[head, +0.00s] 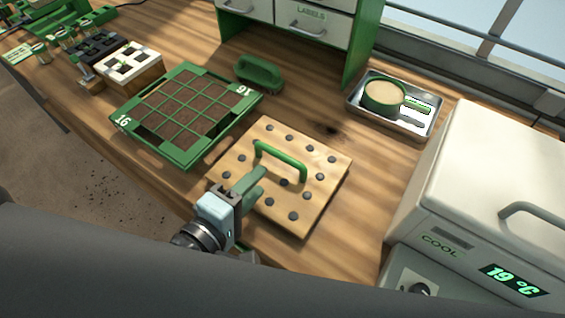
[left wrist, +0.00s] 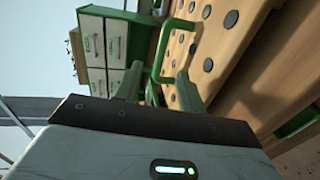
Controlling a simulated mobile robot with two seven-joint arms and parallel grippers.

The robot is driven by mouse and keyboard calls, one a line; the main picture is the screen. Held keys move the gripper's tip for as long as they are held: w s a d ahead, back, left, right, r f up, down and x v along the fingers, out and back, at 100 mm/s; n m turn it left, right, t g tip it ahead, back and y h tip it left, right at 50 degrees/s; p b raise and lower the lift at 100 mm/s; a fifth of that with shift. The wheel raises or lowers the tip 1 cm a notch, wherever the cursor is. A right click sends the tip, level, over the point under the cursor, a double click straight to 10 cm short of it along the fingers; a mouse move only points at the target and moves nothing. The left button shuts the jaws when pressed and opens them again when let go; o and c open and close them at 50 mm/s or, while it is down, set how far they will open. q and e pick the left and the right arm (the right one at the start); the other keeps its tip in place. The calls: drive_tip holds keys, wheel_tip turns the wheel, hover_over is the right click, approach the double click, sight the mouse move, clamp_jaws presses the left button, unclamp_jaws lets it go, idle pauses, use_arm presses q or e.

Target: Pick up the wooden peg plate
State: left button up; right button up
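The wooden peg plate (head: 313,207) lies flat on the wooden bench. It is a light square board with rows of dark round pegs and a green arched handle (head: 283,160) on top. My left gripper (head: 257,183) reaches over the plate's near left side, its fingers pointing at the handle. In the left wrist view the two fingers (left wrist: 158,85) stand apart, with the handle (left wrist: 164,50) beyond and partly between the tips. I cannot tell whether they touch it. The plate (left wrist: 222,37) also shows there, tilted by the camera. My right gripper is not in view.
A metal tray (head: 359,104) with a round cup is at the back right. A white cooler box (head: 480,170) stands right. Bare bench surrounds the plate.

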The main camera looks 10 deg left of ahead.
sight(279, 158)
use_arm(q)
drive_tip(key=shift+w+d+f, duration=0.15)
drive_tip(key=shift+w, duration=0.3)
drive_tip(key=shift+b+x, duration=0.35)
drive_tip(key=shift+x, duration=0.45)
drive_tip(key=shift+a+x, duration=0.2)
drive_tip(key=shift+x, duration=2.4)
drive_tip(key=shift+f, duration=0.15)
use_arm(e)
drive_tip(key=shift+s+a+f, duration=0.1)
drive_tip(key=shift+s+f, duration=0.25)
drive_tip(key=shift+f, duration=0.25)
use_arm(q)
clamp_jaws()
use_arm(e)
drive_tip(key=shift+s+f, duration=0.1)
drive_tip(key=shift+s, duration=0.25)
